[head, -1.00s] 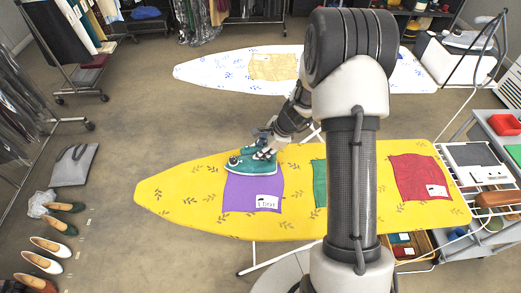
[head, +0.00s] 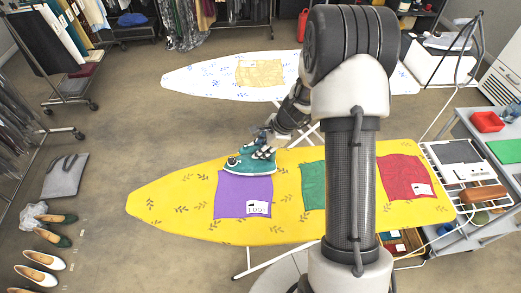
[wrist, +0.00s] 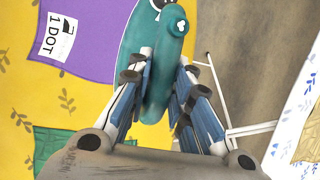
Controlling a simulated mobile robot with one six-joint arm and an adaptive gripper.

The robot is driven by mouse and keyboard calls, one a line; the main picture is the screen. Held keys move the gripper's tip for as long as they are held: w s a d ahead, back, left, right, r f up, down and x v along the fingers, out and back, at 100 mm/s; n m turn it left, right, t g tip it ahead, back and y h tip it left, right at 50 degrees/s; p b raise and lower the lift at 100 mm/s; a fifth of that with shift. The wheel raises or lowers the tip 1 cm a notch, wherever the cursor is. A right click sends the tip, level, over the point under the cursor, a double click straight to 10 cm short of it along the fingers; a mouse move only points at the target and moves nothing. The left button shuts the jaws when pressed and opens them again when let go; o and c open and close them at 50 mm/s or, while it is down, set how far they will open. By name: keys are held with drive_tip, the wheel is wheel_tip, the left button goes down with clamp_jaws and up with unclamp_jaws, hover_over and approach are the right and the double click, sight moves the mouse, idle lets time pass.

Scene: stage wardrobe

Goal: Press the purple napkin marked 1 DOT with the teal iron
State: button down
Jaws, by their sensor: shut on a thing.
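The purple napkin (head: 243,198) lies flat on the yellow ironing board (head: 165,207), with its 1 DOT label (head: 258,208) at the lower right corner. The napkin and label also show in the wrist view (wrist: 92,25). The teal iron (head: 250,163) is at the napkin's far edge, over part of it; I cannot tell whether its sole touches the cloth. My gripper (wrist: 160,85) is shut on the iron's handle, with a finger on each side. It shows from behind the iron in the head view (head: 265,143).
A green napkin (head: 313,185), partly behind my arm, and a red napkin (head: 404,176) lie farther right on the board. A white board (head: 205,80) with a tan cloth stands behind. A wire rack and grey cart (head: 470,130) stand at right. Shoes (head: 45,258) are on the floor at left.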

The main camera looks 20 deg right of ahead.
drive_tip(key=shift+r+p, duration=1.65)
drive_tip(key=shift+r, duration=0.65)
